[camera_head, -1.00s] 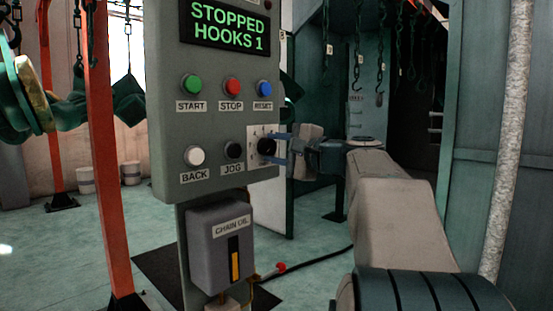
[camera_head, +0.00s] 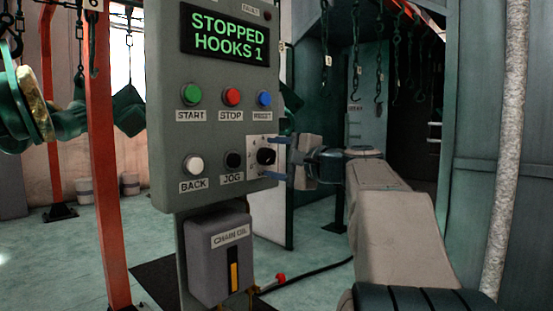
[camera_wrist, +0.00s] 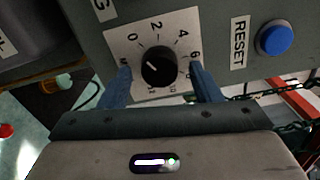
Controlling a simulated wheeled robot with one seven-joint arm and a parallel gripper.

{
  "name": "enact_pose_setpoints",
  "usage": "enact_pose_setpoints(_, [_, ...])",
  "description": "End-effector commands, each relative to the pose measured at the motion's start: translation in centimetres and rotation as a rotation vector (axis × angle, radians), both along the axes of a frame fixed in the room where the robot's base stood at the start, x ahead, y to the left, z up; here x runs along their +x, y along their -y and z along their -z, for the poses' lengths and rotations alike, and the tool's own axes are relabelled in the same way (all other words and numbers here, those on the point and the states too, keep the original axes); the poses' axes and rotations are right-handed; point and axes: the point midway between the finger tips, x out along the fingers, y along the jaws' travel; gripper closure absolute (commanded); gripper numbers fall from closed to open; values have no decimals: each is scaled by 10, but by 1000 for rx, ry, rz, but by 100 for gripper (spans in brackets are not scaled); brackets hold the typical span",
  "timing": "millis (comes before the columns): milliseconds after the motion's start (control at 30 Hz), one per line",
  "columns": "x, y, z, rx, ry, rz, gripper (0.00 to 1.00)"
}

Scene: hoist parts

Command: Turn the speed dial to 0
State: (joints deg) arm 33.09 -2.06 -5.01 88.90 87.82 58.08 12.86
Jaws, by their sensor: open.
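The speed dial is a round black knob (camera_head: 266,156) on a white number plate (camera_head: 257,142), at the lower right of the grey control panel (camera_head: 214,130). My gripper (camera_head: 281,157) is open in front of the dial. In the wrist view its blue fingers (camera_wrist: 158,75) stand on either side of the knob, with gaps between. The plate's lower markings are partly hidden or too small to read.
The blue RESET button (camera_wrist: 275,38) is right of the dial in the wrist view. The JOG button (camera_head: 232,160) is close on its left in the head view. A green display (camera_head: 226,36) reads STOPPED, HOOKS 1. A chain oil box (camera_head: 220,255) hangs below the panel.

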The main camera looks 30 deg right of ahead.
Motion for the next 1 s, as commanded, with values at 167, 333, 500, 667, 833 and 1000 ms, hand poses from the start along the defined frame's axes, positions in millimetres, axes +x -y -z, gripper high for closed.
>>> enact_pose_setpoints(167, [-11, 4, -1, -1, 1, 2, 42])
enact_pose_setpoints(333, [-42, 16, -2, -1, 1, 5, 42])
enact_pose_setpoints(500, [-79, 29, -3, 1, 1, 3, 42])
enact_pose_setpoints(667, [-108, 40, -2, 1, 1, 3, 42])
enact_pose_setpoints(833, [-125, 46, -1, 0, 0, 1, 42])
enact_pose_setpoints(1000, [-130, 48, 0, 1, -1, 2, 42])
